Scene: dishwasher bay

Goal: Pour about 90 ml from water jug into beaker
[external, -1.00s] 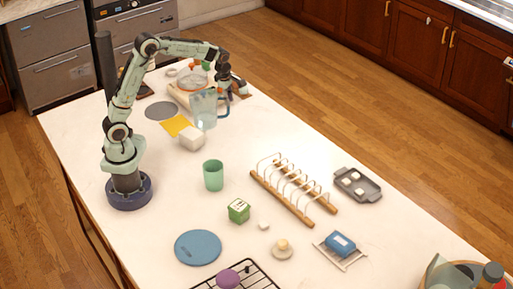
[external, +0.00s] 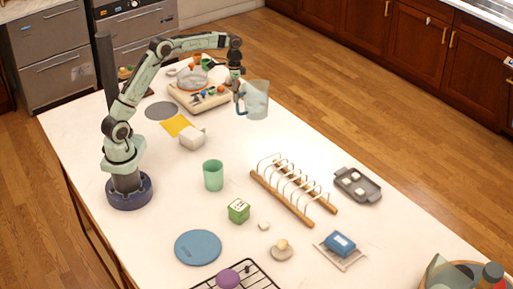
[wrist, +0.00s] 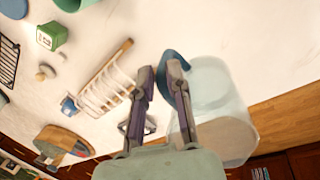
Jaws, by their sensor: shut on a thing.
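The water jug (external: 257,99) is a clear, pale blue vessel with a blue handle, held above the far right edge of the counter. My gripper (external: 237,83) is shut on its handle, at the jug's left side. In the wrist view the jug (wrist: 217,105) is right of my gripper (wrist: 165,76), with the fingers on the blue handle. It looks nearly upright in the external view; its water level cannot be made out. A green cup (external: 213,176), which seems to be the beaker, stands upright on the counter, nearer the camera and apart from the jug. Its inside is hard to see.
A wire rack with wooden rails (external: 282,193), a green box (external: 238,211), a white block (external: 192,139) and a yellow sheet (external: 177,125) lie around the cup. A cream board with small items (external: 209,101) is behind. Counter between jug and cup is mostly clear.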

